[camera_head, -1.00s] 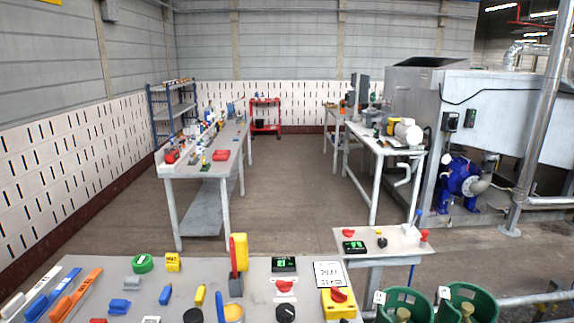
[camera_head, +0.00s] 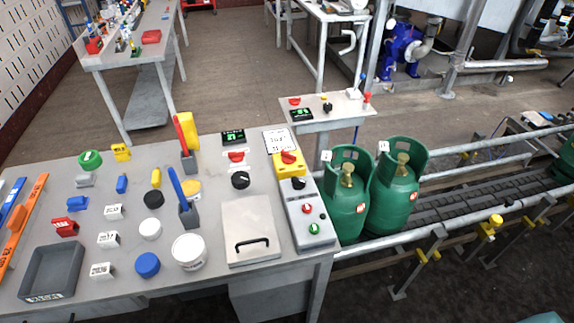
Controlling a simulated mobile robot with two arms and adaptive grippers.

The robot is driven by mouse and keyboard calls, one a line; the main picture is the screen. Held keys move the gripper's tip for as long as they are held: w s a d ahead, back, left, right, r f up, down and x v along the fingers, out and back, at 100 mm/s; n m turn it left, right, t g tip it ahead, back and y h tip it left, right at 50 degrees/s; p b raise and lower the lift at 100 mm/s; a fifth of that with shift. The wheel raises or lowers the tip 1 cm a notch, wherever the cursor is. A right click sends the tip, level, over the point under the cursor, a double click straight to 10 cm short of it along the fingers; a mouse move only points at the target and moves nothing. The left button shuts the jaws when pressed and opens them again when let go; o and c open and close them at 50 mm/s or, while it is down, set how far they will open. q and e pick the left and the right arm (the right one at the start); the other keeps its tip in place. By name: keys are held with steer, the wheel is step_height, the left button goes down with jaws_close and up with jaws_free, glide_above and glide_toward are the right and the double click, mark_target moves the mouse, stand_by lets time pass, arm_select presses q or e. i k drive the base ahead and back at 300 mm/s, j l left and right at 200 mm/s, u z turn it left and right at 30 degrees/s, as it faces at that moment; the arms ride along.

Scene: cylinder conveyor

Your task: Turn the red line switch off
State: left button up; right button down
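Several red controls are in view, and I cannot tell by a label which is the red line switch. A red lever (camera_head: 181,136) rises from a grey base (camera_head: 189,163) on the grey table (camera_head: 215,190), leaning up and left. A blue lever (camera_head: 177,184) stands in a similar base in front. A red rotary knob (camera_head: 236,157) sits below a green display (camera_head: 233,137). Another red knob (camera_head: 288,157) is on a yellow box (camera_head: 287,168). I cannot read any on or off state. Neither gripper is in view.
A grey control box (camera_head: 303,215) with red and green buttons lies at the table's right edge. A hatch with a black handle (camera_head: 251,244) is beside it. Green gas cylinders (camera_head: 392,190) stand by the conveyor (camera_head: 450,200). A small side table (camera_head: 340,105) is behind.

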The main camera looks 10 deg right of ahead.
mark_target(288, 158)
steer(key=i+l+z, duration=0.15)
steer(key=l+z, duration=0.25)
steer(key=i+l+z, duration=0.15)
steer(key=z, duration=0.25)
